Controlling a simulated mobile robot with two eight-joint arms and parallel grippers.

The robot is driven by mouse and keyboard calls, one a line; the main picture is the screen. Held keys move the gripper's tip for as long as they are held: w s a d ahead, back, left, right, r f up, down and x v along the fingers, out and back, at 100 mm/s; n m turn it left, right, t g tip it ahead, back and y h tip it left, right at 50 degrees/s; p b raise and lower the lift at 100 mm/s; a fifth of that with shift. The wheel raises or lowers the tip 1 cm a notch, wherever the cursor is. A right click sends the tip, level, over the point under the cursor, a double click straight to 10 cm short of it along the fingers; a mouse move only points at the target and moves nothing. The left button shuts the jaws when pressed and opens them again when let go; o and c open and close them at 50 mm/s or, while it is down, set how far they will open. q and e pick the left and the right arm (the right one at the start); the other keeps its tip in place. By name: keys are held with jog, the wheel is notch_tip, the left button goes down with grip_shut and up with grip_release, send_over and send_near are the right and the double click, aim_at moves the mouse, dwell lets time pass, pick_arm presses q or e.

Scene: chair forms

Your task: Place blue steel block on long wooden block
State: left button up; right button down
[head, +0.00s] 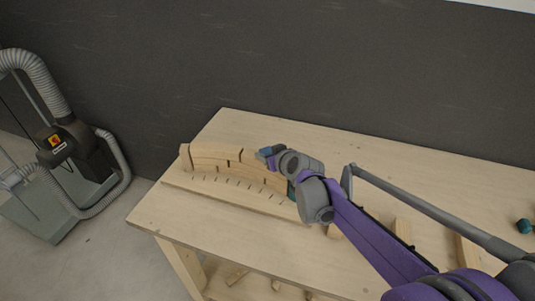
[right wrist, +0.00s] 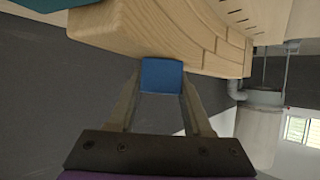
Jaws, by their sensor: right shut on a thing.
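The blue steel block (right wrist: 161,75) is between the two fingers of my right gripper (right wrist: 160,85) in the right wrist view. My right gripper is shut on it, and the block's far edge meets or lies very near the curved wooden piece (right wrist: 190,28). In the head view the blue block (head: 265,152) shows at the tip of my right gripper (head: 268,155), by the top of the curved laminated wood (head: 210,157). The curved wood stands on a long wooden board (head: 225,194) with dark slots. Whether the block rests on the wood cannot be told. My left gripper is not seen.
The wooden table (head: 165,215) has free room at its left front and back. A teal ball-like knob (head: 524,226) lies at the right. Wooden pieces (head: 403,230) stand behind my right arm. A dust extractor (head: 75,148) stands on the floor at left. A dark wall runs behind.

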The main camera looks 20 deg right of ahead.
jog(key=shift+f, duration=0.1)
jog(key=shift+c, duration=1.6)
grip_release()
jog(key=shift+s+r, duration=0.25)
jog(key=shift+r, duration=0.1)
jog(key=v, duration=1.1)
jog(key=s+f+g, duration=0.2)
jog(key=s+f, duration=0.3)
jog(key=s, duration=0.3)
jog(key=s+a+f+m+g+h, duration=0.1)
jog(key=s+f+g, duration=0.1)
jog(key=s+f, duration=0.3)
jog(key=s+f+m+g+h+p, duration=0.1)
jog(key=s+f, duration=0.4)
jog(key=s, duration=0.7)
jog(key=shift+a+g, duration=0.2)
jog(key=shift+g, duration=0.6)
